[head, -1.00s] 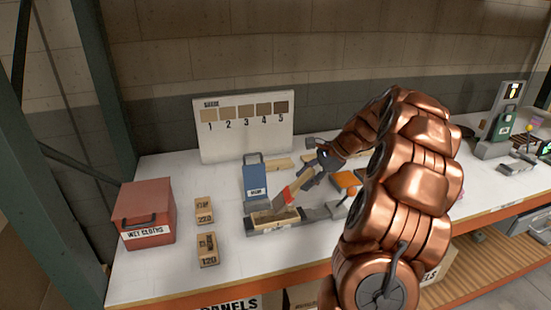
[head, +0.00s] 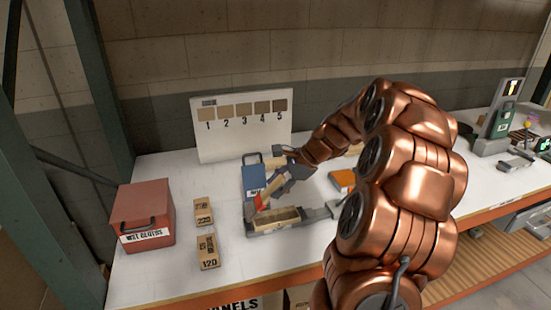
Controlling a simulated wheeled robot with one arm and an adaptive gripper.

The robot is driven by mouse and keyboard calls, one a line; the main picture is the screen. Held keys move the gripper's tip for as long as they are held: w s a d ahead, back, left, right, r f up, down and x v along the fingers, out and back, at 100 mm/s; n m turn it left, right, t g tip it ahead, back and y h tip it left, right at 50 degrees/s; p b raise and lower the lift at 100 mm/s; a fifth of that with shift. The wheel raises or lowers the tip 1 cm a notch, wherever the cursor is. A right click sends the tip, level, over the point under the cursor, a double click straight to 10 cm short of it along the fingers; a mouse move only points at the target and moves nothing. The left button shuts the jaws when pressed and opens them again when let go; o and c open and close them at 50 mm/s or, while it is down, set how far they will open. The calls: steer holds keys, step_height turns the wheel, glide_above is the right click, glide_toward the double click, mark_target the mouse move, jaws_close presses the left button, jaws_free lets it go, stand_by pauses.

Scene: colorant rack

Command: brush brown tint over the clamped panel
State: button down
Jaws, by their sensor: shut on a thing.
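The wooden panel (head: 277,219) lies in a grey clamp (head: 318,213) on the white bench, its top face light brown. My gripper (head: 284,180) is shut on a brush (head: 264,198) above and behind the panel. The brush is tilted, with its red part pointing down and left near the panel's back left end. I cannot tell whether the bristles touch the panel. A blue container (head: 254,180) with a white label stands just behind the clamp, partly hidden by my gripper and the brush.
A red wet cloths box (head: 146,207) and two sanding blocks (head: 203,211) (head: 208,251) are left of the clamp. A shade board (head: 243,124) stands behind. An orange block (head: 342,180) lies to the right, near my arm. Bare bench lies between the blocks and clamp.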

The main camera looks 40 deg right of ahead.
step_height(320, 180, up, 4)
steer(key=shift+r+p, duration=0.2)
steer(key=shift+p, duration=0.85)
steer(key=shift+r+p, duration=1.15)
steer(key=shift+r, duration=0.9)
steer(key=shift+f, duration=0.5)
